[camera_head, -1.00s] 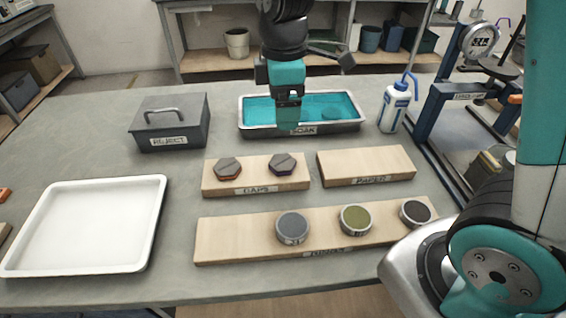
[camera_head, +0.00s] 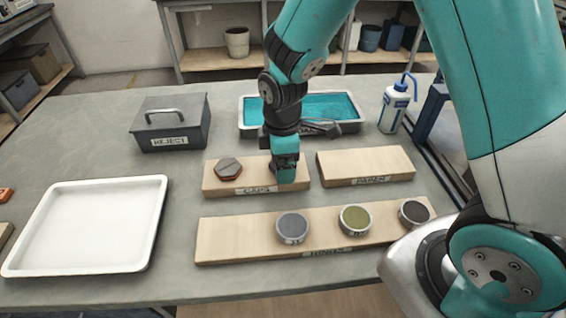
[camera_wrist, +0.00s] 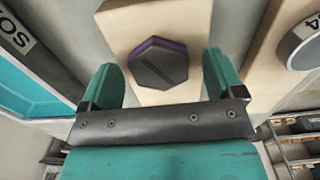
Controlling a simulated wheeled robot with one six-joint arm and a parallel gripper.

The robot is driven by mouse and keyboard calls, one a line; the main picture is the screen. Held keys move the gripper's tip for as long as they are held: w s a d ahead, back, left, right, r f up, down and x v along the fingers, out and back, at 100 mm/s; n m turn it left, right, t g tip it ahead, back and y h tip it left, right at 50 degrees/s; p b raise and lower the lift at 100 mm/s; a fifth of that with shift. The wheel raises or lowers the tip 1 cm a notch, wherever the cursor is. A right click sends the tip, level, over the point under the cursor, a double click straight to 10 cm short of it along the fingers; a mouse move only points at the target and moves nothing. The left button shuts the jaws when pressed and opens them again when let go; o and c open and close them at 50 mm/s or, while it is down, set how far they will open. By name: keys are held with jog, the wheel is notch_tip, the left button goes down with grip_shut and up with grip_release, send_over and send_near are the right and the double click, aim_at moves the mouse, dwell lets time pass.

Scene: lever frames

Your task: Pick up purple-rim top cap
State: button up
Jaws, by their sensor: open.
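The purple-rim top cap (camera_wrist: 158,63) is a dark hexagonal cap with a purple edge. In the wrist view it lies on the wooden caps board (camera_wrist: 118,18), just ahead of and between my two fingers. My gripper (camera_wrist: 165,80) is open and empty, with one finger on each side of the cap's near end. In the head view my gripper (camera_head: 285,178) points down over the right half of the caps board (camera_head: 225,189) and hides the purple-rim cap there. I cannot tell the exact height gap between fingers and cap.
An orange-rim cap (camera_head: 228,169) sits on the board's left half. A front board (camera_head: 235,240) carries several round pieces. The soak tray (camera_head: 243,117) is behind, the reject box (camera_head: 170,125) back left, a white tray (camera_head: 85,225) left.

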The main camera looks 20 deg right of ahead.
jog(key=shift+r, duration=0.1)
jog(key=c, duration=1.2)
